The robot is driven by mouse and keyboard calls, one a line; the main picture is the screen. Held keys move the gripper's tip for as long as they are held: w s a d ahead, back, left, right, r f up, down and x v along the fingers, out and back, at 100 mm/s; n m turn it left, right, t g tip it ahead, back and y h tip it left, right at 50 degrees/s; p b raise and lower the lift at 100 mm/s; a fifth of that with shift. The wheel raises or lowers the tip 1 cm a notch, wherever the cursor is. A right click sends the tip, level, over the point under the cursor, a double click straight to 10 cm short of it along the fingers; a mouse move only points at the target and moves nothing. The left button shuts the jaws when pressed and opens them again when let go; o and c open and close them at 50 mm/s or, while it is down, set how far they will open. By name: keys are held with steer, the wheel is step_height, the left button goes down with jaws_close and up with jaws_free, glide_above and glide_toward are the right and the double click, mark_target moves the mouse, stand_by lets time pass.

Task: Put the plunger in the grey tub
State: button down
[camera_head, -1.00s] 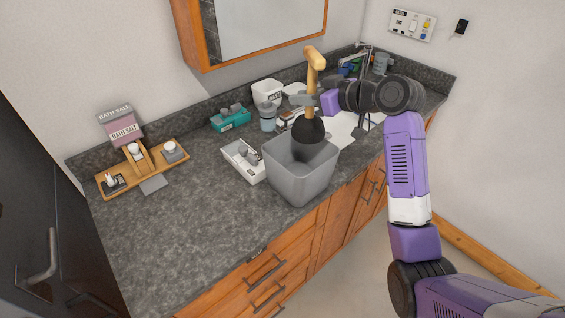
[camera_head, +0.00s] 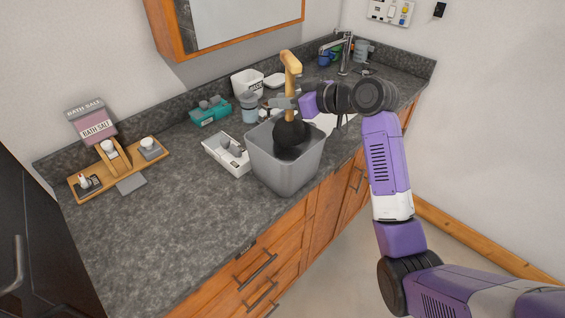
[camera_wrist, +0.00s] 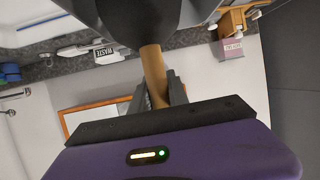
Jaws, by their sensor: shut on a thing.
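The plunger has a tan wooden handle with a bent top and a black rubber cup (camera_head: 290,134). My gripper (camera_head: 290,103) is shut on its handle and holds it roughly upright, cup down. The cup is at the mouth of the grey tub (camera_head: 283,174), seemingly partly inside its rim; its lowest part is hard to make out against the dark inside. The tub stands on the counter near the front edge. In the wrist view the handle (camera_wrist: 154,72) runs between my fingers, with the dark cup at the top of the picture.
A white divided tray (camera_head: 226,156) sits just left of the tub. A teal box (camera_head: 210,113), a grey jar (camera_head: 249,108) and a white waste bin (camera_head: 246,82) stand behind. A wooden bath-salt stand (camera_head: 118,168) is at the left. The front-left counter is clear.

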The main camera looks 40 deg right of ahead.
steer(key=shift+r, duration=0.1)
steer(key=c, duration=1.2)
jaws_free()
steer(key=shift+b+v, duration=0.75)
steer(key=shift+v, duration=3.2)
